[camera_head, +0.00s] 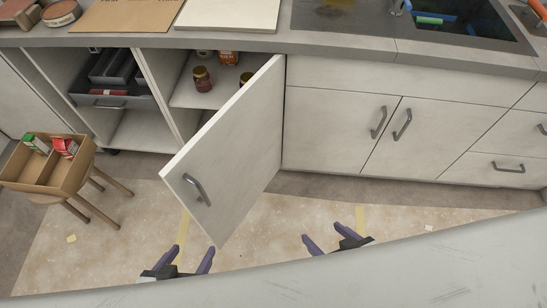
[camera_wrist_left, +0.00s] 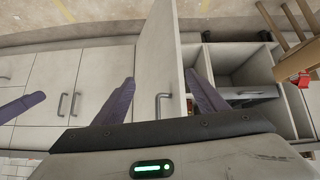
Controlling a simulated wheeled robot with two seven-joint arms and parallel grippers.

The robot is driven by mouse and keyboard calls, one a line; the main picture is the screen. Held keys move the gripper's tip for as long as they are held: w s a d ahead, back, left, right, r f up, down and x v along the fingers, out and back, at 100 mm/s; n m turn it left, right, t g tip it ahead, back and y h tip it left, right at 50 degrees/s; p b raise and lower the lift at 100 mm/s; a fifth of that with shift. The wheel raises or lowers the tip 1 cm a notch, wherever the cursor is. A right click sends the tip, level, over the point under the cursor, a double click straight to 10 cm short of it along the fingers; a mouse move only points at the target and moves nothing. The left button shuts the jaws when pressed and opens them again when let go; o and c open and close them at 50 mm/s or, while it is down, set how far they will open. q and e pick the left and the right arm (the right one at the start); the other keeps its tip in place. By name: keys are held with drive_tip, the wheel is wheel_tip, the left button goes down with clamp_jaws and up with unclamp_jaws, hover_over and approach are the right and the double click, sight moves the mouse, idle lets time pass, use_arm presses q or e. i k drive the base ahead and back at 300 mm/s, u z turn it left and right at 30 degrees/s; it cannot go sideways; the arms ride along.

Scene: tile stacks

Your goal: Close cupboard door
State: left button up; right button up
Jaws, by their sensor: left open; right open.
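The cupboard door (camera_head: 232,150) is pale and stands wide open, hinged at its right edge in the head view. Its grey bar handle (camera_head: 197,189) is near the free edge. Behind it the cupboard shelf (camera_head: 205,95) shows jars. My left gripper (camera_head: 184,258) is open and empty, below the door's free lower corner. My right gripper (camera_head: 326,242) is open and empty, to the right of the door.
A wooden stool (camera_head: 85,205) bearing a divided box (camera_head: 42,187) with cartons stands at the left. The countertop (camera_head: 240,42) runs above. Closed cupboards (camera_head: 345,130) are to the right. The floor in front is mostly clear.

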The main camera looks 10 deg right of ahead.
sight(221, 172)
drive_tip(key=u, duration=0.95)
drive_tip(key=k, duration=0.5)
drive_tip(key=z, duration=0.8)
